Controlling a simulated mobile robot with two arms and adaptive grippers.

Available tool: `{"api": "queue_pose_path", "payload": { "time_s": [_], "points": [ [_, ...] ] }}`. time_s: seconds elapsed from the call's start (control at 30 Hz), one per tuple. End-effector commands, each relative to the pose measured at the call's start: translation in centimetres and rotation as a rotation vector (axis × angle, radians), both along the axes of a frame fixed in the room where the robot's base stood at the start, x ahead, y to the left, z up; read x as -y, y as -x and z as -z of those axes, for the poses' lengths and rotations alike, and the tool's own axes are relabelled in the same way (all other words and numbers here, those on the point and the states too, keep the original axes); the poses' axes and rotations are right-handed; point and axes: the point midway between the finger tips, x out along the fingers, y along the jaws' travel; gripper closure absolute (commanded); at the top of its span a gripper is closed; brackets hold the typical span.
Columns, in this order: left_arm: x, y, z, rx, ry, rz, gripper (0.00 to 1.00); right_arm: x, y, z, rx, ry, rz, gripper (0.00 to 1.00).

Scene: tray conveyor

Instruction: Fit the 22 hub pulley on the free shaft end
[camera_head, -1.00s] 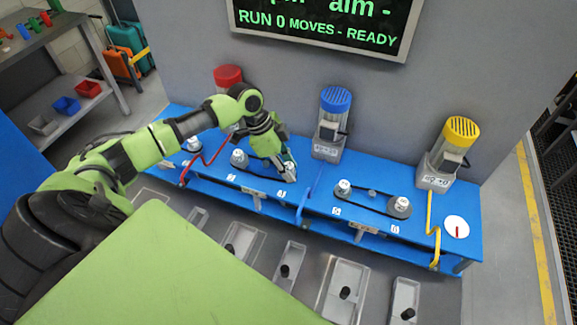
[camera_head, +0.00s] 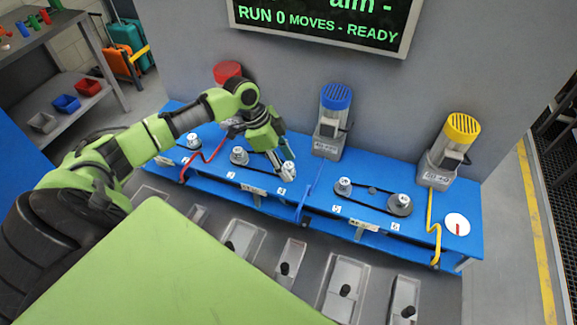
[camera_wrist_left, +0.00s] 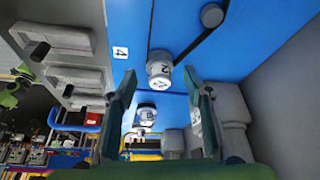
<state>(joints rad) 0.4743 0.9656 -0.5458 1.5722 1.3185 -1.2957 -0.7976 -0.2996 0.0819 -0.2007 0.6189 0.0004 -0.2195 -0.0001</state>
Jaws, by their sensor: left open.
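My left gripper (camera_head: 283,163) is open at the blue bench, over the right end of the middle-left belt drive. In the left wrist view its fingers (camera_wrist_left: 163,105) stand apart, with a silvery numbered pulley (camera_wrist_left: 158,72) just beyond and between them. The pulley's cap number is too small to read surely. A dark belt (camera_wrist_left: 190,48) runs from it to a second pulley (camera_wrist_left: 212,15). A label 4 (camera_wrist_left: 120,52) is beside it. I cannot pick out a bare shaft end; the gripper partly hides this spot in the head view. My right gripper is not seen.
Motors with red (camera_head: 228,72), blue (camera_head: 336,97) and yellow (camera_head: 462,127) caps stand behind the bench. Another belt drive (camera_head: 372,198) is to the right. Several metal trays (camera_head: 258,240) with dark pegs line the front. A screen (camera_head: 320,30) hangs above.

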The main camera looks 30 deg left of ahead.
Motion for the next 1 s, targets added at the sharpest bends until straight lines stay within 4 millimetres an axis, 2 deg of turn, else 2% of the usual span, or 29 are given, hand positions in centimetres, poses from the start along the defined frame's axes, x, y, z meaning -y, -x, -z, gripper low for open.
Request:
{"api": "queue_pose_path", "payload": {
  "time_s": [0.2,0.43,0.63,1.0],
  "points": [
    [-1.8,0.9,-4.5,0.003,-0.004,-0.002,0.54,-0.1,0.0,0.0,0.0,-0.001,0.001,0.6],
    [-3.0,1.6,-8.1,0.002,-0.002,-0.001,0.54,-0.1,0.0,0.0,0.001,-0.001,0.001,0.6],
    [-3.4,1.9,-9.3,0.002,-0.001,-0.001,0.54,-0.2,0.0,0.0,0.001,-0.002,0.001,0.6],
    [-3.4,1.9,-9.3,0.001,0.0,0.0,0.54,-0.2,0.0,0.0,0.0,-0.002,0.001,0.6]
  ]
}}
